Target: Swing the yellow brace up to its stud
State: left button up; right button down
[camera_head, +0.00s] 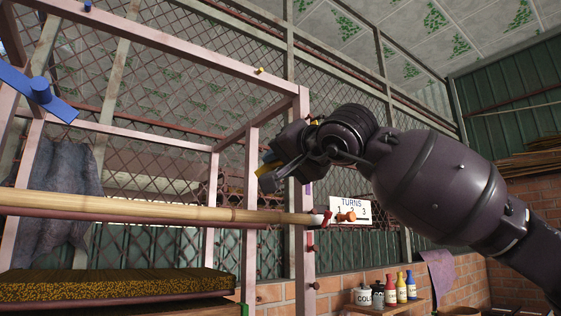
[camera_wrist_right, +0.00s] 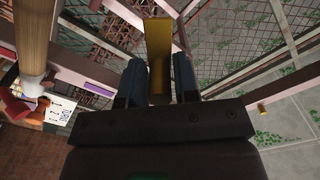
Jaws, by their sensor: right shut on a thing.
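The yellow brace (camera_wrist_right: 158,42) sits between the two fingers of my right gripper (camera_wrist_right: 157,82) in the right wrist view, and the fingers are shut on it. In the head view my right gripper (camera_head: 268,177) is left of the pink frame's right post, and only a small part of the brace (camera_head: 264,169) shows past the fingers. A yellow stud also shows at the right in the right wrist view (camera_wrist_right: 262,108). My left gripper is not in view.
A bamboo pole (camera_head: 130,207) crosses the pink frame (camera_head: 303,150) below my gripper, with a red piece (camera_head: 326,218) at its end. A TURNS sign (camera_head: 350,210) is behind. A blue brace (camera_head: 38,91) is at left. Bottles (camera_head: 401,288) stand on a low shelf.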

jog(key=shift+s+a+r, duration=0.1)
jog(key=shift+s+r, duration=0.2)
jog(key=shift+r, duration=0.25)
jog(key=shift+w+r+m+p, duration=0.1)
jog(key=shift+r+m+p, duration=2.7)
jog(key=shift+r+m, duration=5.1)
jog(key=shift+w+d+r, duration=0.1)
jog(key=shift+d+r, duration=0.05)
jog(key=shift+d, duration=0.05)
jog(key=shift+m, duration=0.3)
